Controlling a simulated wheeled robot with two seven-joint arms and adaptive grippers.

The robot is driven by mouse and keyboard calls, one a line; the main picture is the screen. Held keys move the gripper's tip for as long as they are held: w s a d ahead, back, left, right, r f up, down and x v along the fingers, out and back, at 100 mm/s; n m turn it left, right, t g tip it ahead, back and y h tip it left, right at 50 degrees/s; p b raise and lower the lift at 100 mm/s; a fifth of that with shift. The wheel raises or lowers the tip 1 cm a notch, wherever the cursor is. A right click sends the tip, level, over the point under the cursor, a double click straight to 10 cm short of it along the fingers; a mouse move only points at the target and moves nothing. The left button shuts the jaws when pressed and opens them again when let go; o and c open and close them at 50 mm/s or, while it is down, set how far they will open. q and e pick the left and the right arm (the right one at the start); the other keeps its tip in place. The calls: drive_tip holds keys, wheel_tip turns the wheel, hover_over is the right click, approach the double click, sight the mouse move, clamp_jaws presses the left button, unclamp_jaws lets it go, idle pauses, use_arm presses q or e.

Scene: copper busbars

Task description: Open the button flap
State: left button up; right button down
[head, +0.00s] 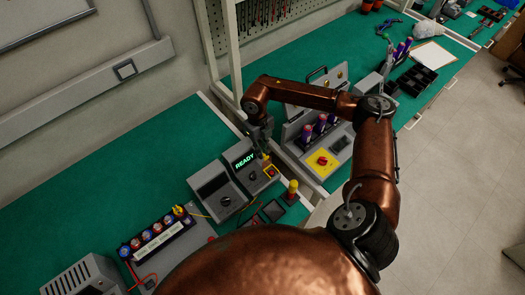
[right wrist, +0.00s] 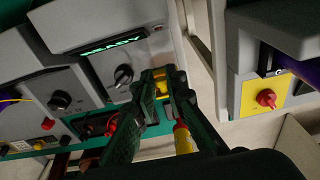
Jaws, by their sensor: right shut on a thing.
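The grey tester with a green READY display (head: 244,159) stands on the green bench. The button flap (head: 271,171) is a small yellow piece on its right front, with some red showing. In the right wrist view, yellow parts of the flap (right wrist: 161,87) show between and beside my fingertips. My right gripper (head: 265,153) reaches down to the tester from behind; it also shows in the right wrist view (right wrist: 163,78), shut on the flap. The fingers hide much of the flap, and its exact angle cannot be told. My left gripper is not in view.
A grey box with a yellow panel and red knob (head: 322,161) stands right of the tester, across a gap. A second grey unit (head: 217,190) adjoins at left.

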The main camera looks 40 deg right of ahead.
drive_tip(key=shift+w, duration=0.1)
drive_tip(key=c, duration=2)
unclamp_jaws()
drive_tip(key=shift+o, duration=0.2)
wheel_tip(320, 180, up, 12)
drive_tip(key=w, duration=0.1)
drive_tip(key=shift+w, duration=0.2)
